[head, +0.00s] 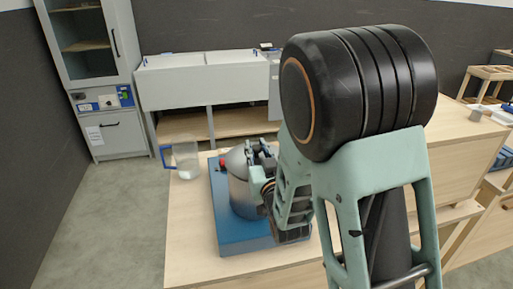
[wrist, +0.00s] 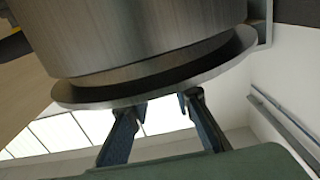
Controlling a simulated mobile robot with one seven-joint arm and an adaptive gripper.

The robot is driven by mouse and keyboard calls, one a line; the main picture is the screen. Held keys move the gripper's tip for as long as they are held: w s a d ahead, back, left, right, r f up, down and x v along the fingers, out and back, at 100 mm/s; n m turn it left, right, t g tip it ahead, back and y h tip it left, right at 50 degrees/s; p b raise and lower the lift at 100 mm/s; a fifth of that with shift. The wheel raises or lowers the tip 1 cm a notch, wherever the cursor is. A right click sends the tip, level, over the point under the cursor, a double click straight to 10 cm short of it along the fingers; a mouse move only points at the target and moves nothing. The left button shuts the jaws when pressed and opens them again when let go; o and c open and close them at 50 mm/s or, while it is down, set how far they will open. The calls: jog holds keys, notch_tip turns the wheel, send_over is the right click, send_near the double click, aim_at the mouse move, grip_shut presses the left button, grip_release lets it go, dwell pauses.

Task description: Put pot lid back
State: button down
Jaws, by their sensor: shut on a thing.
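The metal pot (head: 240,190) stands on a blue base (head: 228,238) on the wooden table. My gripper (head: 260,152) is at the pot's upper right side, and my arm hides part of the pot. In the wrist view the brushed-metal pot body (wrist: 145,40) fills the top of the picture. A flat round metal rim, which looks like the pot lid (wrist: 100,95), lies along it with a dark band between them. My gripper's two fingers (wrist: 168,98) meet this rim and are shut on it or on a part hidden behind it. I cannot tell whether the lid is fully seated.
A clear jug (head: 186,160) with a blue handle stands left of the base. A small red part (head: 222,162) shows beside the pot. A white cabinet (head: 205,85) stands behind the table. The table's left front area (head: 188,225) is clear.

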jog(key=shift+f+b, duration=0.55)
jog(key=shift+b, duration=0.2)
jog(key=c, duration=1.6)
grip_release()
